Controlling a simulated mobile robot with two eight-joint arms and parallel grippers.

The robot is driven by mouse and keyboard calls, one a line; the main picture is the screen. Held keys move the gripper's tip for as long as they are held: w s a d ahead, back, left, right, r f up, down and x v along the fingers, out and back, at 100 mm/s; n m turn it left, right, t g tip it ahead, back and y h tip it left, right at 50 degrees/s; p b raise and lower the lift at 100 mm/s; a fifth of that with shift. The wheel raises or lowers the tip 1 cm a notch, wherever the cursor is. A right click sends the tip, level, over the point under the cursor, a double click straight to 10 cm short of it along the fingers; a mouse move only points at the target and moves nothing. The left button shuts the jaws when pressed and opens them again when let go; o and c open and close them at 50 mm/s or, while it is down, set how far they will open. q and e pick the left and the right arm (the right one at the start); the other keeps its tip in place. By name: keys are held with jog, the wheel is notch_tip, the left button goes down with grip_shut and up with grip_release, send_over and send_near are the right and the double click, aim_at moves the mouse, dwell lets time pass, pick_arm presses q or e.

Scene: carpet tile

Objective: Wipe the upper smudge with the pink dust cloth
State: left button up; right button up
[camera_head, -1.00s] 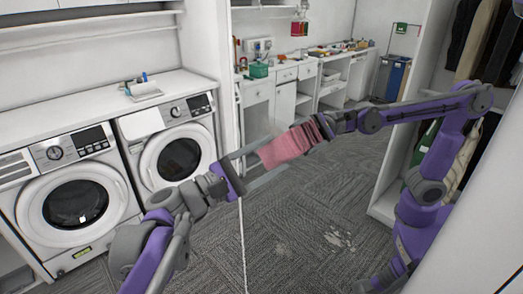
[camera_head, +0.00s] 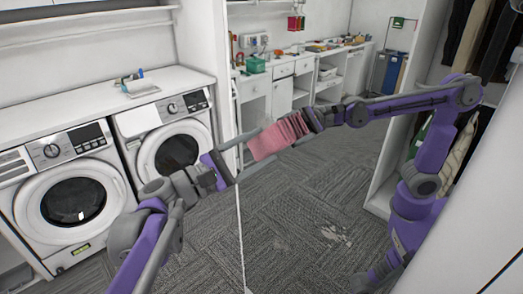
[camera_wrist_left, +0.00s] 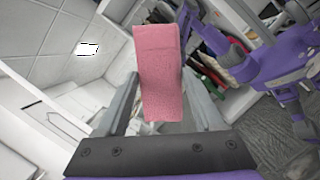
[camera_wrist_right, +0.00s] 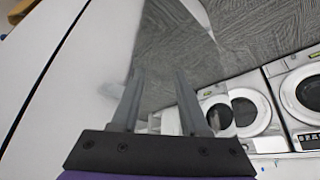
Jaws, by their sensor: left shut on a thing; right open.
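The pink dust cloth (camera_head: 279,138) is a folded block held in the air at the middle of the head view. It also stands between the fingers in the left wrist view (camera_wrist_left: 159,75). My left gripper (camera_head: 262,154) is shut on it. My right gripper (camera_wrist_right: 160,90) is open, with no cloth between its fingers in its wrist view. In the head view its fingers are largely hidden near the cloth's right end. I cannot tell which is the upper smudge.
Two white washing machines (camera_head: 75,207) stand under a counter at left. A white worktop with drawers (camera_head: 283,88) runs along the back. A closet with hanging clothes (camera_head: 480,40) is at right, near my right arm. The carpet between is mostly clear.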

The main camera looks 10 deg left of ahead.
aim_at(276, 149)
pick_arm(q)
jog(key=w+a, duration=0.3)
jog(key=w+a+p, duration=0.1)
jog(key=a, duration=0.1)
jog(key=shift+w+a+r, duration=0.15)
jog(key=shift+a+r, duration=0.05)
jog(key=shift+r, duration=0.2)
jog(key=shift+d, duration=0.15)
jog(key=shift+s+d+f+p, duration=0.1)
jog(key=shift+s+d+p, duration=0.2)
jog(key=shift+s+d, duration=0.9)
pick_arm(e)
jog(key=shift+w+a+r, duration=0.1)
jog(key=shift+w+r, duration=0.2)
jog(key=shift+r, duration=0.35)
jog(key=shift+w+a+r, duration=0.1)
jog(key=shift+w+r, duration=0.2)
jog(key=shift+r, duration=0.3)
pick_arm(q)
jog(key=shift+s+d+p, duration=0.15)
jog(key=shift+s+d, duration=0.4)
jog(key=shift+d, duration=0.25)
jog(key=shift+s+d+p, duration=0.15)
jog(key=shift+s+d, duration=0.35)
jog(key=shift+d, duration=0.25)
pick_arm(e)
jog(key=shift+w+d+r, duration=0.1)
jog(key=shift+w+r, duration=0.15)
jog(key=shift+r, duration=0.2)
